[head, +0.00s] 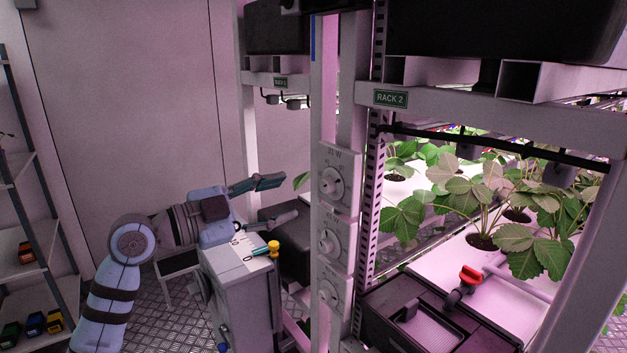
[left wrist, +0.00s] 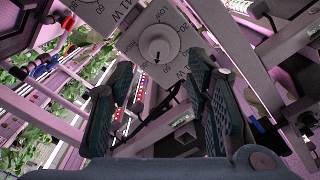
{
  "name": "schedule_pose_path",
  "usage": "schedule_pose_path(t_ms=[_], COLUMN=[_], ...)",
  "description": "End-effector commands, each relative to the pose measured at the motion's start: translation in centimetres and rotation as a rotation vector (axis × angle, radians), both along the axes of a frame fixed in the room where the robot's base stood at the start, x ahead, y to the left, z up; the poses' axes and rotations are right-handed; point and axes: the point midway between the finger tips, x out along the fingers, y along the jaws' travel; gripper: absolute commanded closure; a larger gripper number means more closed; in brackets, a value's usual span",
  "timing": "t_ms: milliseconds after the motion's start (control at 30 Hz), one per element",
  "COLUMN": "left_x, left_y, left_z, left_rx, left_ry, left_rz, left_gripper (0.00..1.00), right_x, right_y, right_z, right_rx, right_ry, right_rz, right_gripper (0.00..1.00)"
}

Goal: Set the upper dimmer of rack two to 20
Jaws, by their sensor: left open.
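The upper dimmer (head: 333,184) is a pale plate with a round white knob on the rack two post, marked with a wattage that looks like 21 W. Two similar dimmers, the middle one (head: 328,243) and the lower one (head: 330,294), sit below it. My left gripper (head: 277,200) is open and empty, left of the dimmers and apart from them, its fingers pointing toward the post. In the left wrist view, a dimmer knob (left wrist: 160,43) with a number scale shows just beyond and between the open fingertips (left wrist: 160,75). The knob's exact setting is too small to tell. My right gripper is not in view.
A green RACK 2 sign (head: 390,98) is on the crossbeam. Strawberry plants (head: 485,205) grow right of the post. A shelf (head: 30,265) is at far left.

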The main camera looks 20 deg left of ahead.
Motion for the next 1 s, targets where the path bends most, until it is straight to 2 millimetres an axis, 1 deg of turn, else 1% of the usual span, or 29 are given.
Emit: schedule_pose_path(t_ms=[33, 100, 200, 300, 400, 633, 667, 700, 933, 1000], left_x=[1.1, 2.7, 4.4, 5.5, 5.9, 6.1, 6.0, 6.0, 6.0, 6.0], left_y=[-1.1, -2.4, -3.9, -4.8, -5.2, -5.3, -5.3, -5.3, -5.2, -5.2], left_z=[0.7, 0.5, 0.3, 0.2, 0.1, 0.0, 0.0, 0.0, 0.0, 0.0], left_rx=[-0.011, -0.01, -0.007, -0.004, -0.002, -0.001, -0.001, -0.002, -0.002, -0.002], left_ry=[-0.001, 0.001, 0.003, 0.001, 0.002, 0.002, 0.002, 0.002, 0.002, 0.003], left_rz=[-0.005, -0.003, -0.002, 0.001, 0.001, 0.002, 0.002, 0.003, 0.003, 0.002], left_gripper=[0.55, 0.55, 0.55, 0.55, 0.55, 0.55, 0.57, 0.64, 1.0, 1.0], right_x=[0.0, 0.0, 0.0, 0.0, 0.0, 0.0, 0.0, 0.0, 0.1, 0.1], right_y=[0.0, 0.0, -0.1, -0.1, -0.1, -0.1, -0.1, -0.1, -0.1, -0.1], right_z=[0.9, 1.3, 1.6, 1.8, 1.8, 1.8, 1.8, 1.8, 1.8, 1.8], right_rx=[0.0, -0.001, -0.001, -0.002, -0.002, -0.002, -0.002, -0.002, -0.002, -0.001], right_ry=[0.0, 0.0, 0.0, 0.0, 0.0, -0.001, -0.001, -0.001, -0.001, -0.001], right_rz=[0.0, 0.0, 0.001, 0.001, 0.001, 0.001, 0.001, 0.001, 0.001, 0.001], right_gripper=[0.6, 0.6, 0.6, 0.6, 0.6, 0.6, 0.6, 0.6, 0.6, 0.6])
